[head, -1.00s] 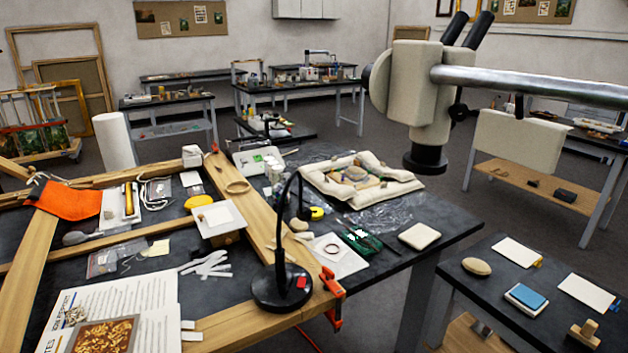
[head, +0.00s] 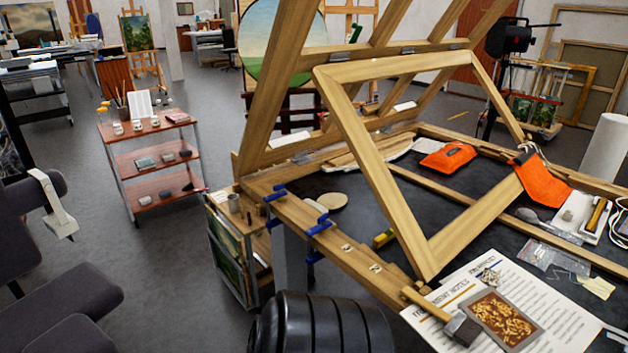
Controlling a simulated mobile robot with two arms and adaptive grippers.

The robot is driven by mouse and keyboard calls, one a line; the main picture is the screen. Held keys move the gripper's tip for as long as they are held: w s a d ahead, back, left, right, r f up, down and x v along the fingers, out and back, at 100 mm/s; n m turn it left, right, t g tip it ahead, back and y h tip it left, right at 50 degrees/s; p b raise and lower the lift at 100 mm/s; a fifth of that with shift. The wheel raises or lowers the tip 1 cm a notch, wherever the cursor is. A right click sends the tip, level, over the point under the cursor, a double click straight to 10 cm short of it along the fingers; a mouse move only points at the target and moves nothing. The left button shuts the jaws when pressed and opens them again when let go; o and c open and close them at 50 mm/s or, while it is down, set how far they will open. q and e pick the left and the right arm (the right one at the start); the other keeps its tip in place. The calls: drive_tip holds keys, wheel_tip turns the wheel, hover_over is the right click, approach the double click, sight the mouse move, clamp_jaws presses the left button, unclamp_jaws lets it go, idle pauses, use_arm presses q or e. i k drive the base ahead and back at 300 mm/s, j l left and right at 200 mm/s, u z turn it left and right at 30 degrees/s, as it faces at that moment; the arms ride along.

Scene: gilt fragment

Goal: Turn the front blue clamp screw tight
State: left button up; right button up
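Two blue clamps sit on the wooden rail along the left edge of the work table. The nearer, front one (head: 320,223) is close to the middle of the head view, and a blue part of it (head: 315,256) shows below the rail. The other blue clamp (head: 275,194) is farther back and to the left. They are too small to tell how tight their screws are. Neither of my grippers can be made out in the view.
A tilted wooden frame (head: 365,170) rises over the table. A hammer (head: 462,328), printed notes (head: 540,318) and orange pouches (head: 447,156) lie on the table. A shelf cart (head: 150,160) stands left. A black ribbed object (head: 320,325) is below the clamps. Grey floor is open left of the table.

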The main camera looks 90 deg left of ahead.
sight(322, 218)
drive_tip(key=j+u, duration=0.15)
drive_tip(key=u, duration=2.65)
